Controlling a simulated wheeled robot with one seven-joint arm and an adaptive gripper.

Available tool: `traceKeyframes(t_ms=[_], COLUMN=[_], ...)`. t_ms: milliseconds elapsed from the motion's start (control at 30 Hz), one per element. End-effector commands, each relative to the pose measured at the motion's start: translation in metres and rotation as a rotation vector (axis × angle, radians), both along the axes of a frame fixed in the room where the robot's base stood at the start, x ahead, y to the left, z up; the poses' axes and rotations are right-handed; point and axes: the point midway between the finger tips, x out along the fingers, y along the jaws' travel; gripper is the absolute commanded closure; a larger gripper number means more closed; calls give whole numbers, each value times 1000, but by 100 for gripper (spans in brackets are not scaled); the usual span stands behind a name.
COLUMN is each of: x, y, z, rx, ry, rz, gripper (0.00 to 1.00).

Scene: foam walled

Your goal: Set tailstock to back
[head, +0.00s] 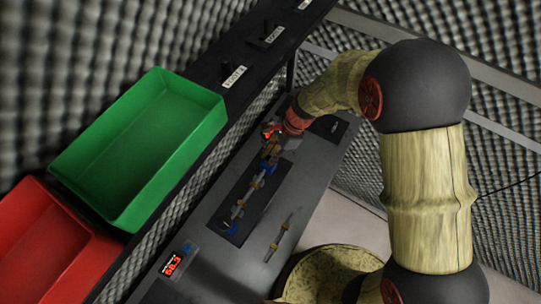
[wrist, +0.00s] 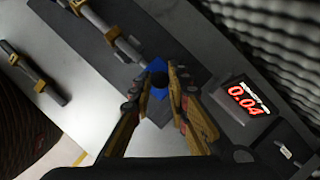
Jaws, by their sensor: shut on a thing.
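The blue tailstock (wrist: 157,67) shows between my fingertips in the wrist view, with a dark round knob or hole in its face. My gripper (wrist: 164,84) is shut on it, one finger on each side. In the head view my gripper (head: 271,153) is over the far end of the dark recess, and a blue part (head: 268,168) shows just below it. A shaft with tan collars (head: 240,207) lies along the recess, and in the wrist view (wrist: 112,36) it runs up to the tailstock. Whether its end touches the tailstock is unclear.
A loose collared shaft (head: 282,236) lies on the grey bench (head: 313,180). A display (wrist: 248,97) reads 0.04; another (head: 172,265) seems to read 68.3. A green bin (head: 140,150) and a red bin (head: 50,245) stand left. Labelled dark rail (head: 235,75) runs behind.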

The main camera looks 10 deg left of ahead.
Motion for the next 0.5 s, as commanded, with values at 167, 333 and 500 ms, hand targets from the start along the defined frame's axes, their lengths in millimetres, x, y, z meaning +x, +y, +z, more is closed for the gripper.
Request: traceKeyframes(t_ms=[167, 333, 500], x=[0, 0, 10], y=[0, 0, -4], z=[0, 0, 1], rx=[0, 0, 0], ry=[0, 0, 1], rz=[0, 0, -2], gripper=[100, 100, 100])
